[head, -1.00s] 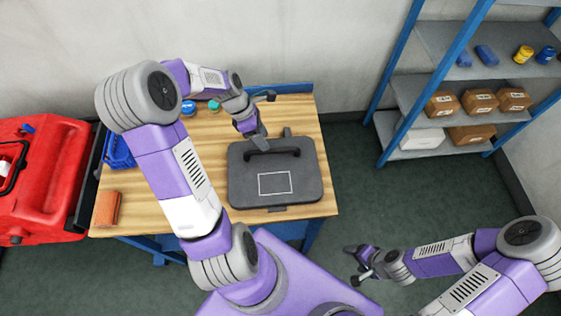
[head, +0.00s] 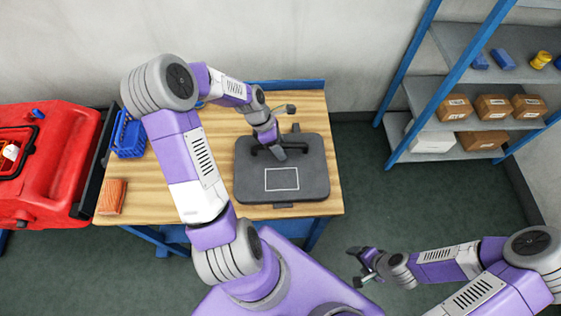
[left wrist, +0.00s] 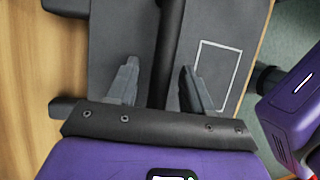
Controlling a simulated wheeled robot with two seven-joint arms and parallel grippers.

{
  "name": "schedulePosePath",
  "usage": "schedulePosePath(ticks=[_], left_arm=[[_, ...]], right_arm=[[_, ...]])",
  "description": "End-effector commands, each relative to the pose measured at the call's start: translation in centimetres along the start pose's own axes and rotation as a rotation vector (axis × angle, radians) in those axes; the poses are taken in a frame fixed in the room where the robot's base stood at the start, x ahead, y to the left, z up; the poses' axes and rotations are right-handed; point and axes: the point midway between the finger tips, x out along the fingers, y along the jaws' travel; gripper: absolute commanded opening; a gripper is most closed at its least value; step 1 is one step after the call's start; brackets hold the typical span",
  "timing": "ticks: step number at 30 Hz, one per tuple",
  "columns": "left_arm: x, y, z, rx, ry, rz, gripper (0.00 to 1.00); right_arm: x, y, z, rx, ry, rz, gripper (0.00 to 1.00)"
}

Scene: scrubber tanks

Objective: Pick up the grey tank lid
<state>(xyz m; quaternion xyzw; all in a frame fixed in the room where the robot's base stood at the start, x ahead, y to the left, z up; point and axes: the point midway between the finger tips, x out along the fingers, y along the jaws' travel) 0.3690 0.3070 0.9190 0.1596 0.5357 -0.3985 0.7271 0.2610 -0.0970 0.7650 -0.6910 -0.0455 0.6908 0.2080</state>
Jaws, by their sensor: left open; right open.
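The grey tank lid (head: 312,180) lies flat on the wooden table, with a white rectangle outline on its top and a dark bar handle (left wrist: 171,45). My left gripper (head: 279,151) is over the lid at the handle, and in the head view it hides part of the bar. In the left wrist view my left gripper (left wrist: 160,85) is open, with one finger on each side of the handle bar and visible gaps beside it. My right gripper (head: 362,268) is open and empty, low to the right of the table, away from the lid.
A blue basket (head: 128,137) and an orange-brown block (head: 112,196) are at the table's left side. A red machine (head: 45,165) stands left of the wooden table (head: 160,205). A blue-framed shelf (head: 425,92) with boxes stands at the right. The floor between is clear.

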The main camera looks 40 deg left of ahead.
Motion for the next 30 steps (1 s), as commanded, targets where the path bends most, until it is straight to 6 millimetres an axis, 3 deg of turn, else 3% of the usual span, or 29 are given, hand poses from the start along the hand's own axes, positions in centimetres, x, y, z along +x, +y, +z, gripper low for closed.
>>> schedulePosePath(ticks=[5, 15, 26, 30], left_arm=[[0.1, 0.0, 0.0, 0.000, 0.000, 0.000, 0.51], [0.1, 0.0, -0.1, 0.000, 0.000, 0.000, 0.00], [0.1, 0.0, 0.0, 0.000, -0.001, 0.000, 0.00], [-0.9, -0.1, 0.4, 0.002, 0.000, 0.003, 0.00]], right_arm=[[0.1, 0.0, 0.0, 0.000, 0.000, 0.000, 0.74], [0.0, 0.0, 0.0, 0.000, 0.000, 0.000, 0.74], [0.0, 0.0, 0.0, 0.000, 0.000, 0.000, 0.74], [-0.2, -0.1, 0.0, 0.000, 0.000, 0.000, 0.74]])
